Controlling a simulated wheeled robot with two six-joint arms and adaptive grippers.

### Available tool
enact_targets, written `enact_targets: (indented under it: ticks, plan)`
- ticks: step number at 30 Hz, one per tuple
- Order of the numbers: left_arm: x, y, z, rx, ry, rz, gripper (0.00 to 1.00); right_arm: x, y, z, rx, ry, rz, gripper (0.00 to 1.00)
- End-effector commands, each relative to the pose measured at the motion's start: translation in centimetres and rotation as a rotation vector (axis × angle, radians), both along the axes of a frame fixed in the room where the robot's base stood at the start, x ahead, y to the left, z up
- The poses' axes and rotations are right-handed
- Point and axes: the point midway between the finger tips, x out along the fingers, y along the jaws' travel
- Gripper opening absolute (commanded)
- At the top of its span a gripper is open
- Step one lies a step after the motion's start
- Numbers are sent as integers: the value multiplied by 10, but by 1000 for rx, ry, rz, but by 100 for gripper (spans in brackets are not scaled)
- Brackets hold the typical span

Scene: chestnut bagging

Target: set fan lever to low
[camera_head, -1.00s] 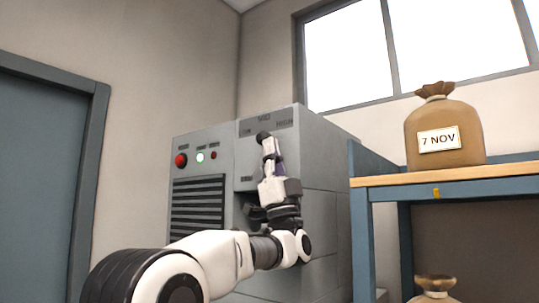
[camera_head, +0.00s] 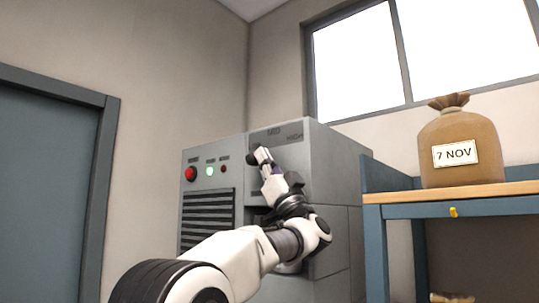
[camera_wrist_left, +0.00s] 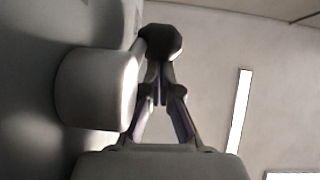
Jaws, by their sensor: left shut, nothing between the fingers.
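The fan lever's dark round knob (camera_head: 252,156) stands out from the upper front of the grey machine (camera_head: 337,160). It sits left of the MID and HIGH labels, on the LOW side; the LOW label is not readable. My left gripper (camera_head: 264,160) is shut and empty, with its fingertips at the lever. In the left wrist view the black knob (camera_wrist_left: 161,42) is just beyond the shut fingertips (camera_wrist_left: 160,72), touching or nearly so. The lever's pale round hub (camera_wrist_left: 97,90) is beside them on the left. My right gripper is not in view.
A red button (camera_head: 191,174) and a lit green lamp (camera_head: 210,171) sit left of the lever, above a dark vent grille (camera_head: 207,220). A blue shelf (camera_head: 376,211) at the right holds a brown sack (camera_head: 462,153) labelled 7 NOV. A blue-grey door (camera_head: 45,190) is at the left.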

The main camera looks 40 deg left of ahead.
Motion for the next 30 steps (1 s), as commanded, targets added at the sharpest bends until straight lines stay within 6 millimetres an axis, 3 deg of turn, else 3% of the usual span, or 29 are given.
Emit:
enact_targets:
  ticks: [9, 30]
  plan:
    - [1, 9, 1, -127, 9, 1, 0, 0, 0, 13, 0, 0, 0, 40]
    - [1, 10, -4, -148, 12, 1, 0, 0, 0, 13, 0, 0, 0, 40]
